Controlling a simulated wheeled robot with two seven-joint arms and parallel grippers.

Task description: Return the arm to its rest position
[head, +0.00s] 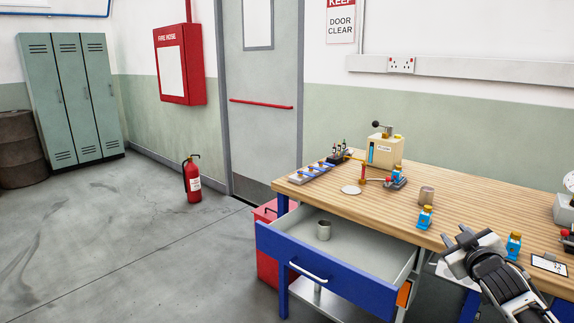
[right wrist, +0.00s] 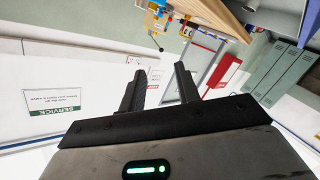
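My right gripper (head: 458,236) is at the lower right of the head view, by the front edge of the wooden workbench (head: 465,195). In the right wrist view its two dark fingers (right wrist: 161,85) stand apart with nothing between them, so it is open and empty. The wrist view is tilted, with the bench edge at its top. My left arm and gripper are not in view.
The blue drawer (head: 330,272) is pulled out, with a grey cup (head: 323,230) inside. Blue-and-yellow pieces (head: 425,217), a brown cup (head: 426,194) and a cream lever device (head: 385,150) stand on the bench. Open floor lies left, with a fire extinguisher (head: 192,181).

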